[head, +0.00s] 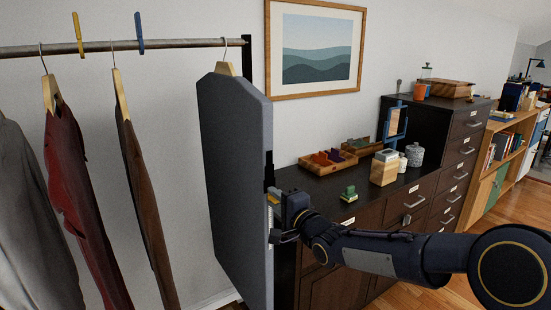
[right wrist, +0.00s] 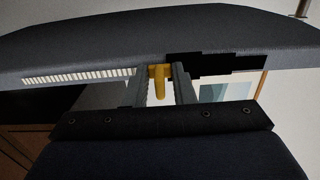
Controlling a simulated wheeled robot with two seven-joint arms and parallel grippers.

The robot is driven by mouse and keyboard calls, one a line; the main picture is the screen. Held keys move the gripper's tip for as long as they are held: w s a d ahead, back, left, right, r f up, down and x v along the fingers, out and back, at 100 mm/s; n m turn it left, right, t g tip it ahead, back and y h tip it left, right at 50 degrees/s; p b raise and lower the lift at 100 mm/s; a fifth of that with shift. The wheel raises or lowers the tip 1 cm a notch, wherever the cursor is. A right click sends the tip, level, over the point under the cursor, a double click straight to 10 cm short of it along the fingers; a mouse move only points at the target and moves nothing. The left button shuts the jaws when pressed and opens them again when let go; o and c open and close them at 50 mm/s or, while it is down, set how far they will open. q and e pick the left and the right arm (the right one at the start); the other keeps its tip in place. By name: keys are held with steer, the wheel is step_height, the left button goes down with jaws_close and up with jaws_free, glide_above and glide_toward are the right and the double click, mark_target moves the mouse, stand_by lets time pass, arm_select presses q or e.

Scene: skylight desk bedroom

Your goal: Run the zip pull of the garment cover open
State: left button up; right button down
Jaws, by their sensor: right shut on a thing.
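The grey garment cover (head: 235,180) hangs from a hanger at the right end of the rail. Its zip runs down the right-hand edge. The yellow zip pull (right wrist: 159,80) stands between the two fingers of my right gripper (head: 275,203), which is shut on it. In the right wrist view, pale zip teeth (right wrist: 80,75) run to the left of the pull and a black stretch (right wrist: 215,66) lies to its right. In the head view the black stretch shows above the gripper, and the pull is mostly hidden by it. My left gripper is out of view.
The rail (head: 180,44) also carries a brown garment (head: 145,200), a red garment (head: 75,190) and a grey one, with yellow and blue clips on top. A dark dresser (head: 375,205) holding small boxes and jars stands close behind my right arm.

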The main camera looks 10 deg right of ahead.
steer(key=shift+f, duration=0.15)
steer(key=shift+f+b, duration=2.75)
steer(key=shift+f, duration=0.3)
steer(key=b, duration=0.6)
glide_above(270, 248)
steer(key=v, duration=0.3)
steer(key=shift+s+f, duration=0.1)
steer(key=shift+f, duration=2.8)
steer(key=shift+f+b, duration=2.35)
steer(key=shift+f, duration=0.5)
steer(key=c, duration=1.3)
jaws_free()
steer(key=shift+r, duration=0.1)
steer(key=shift+s, duration=0.15)
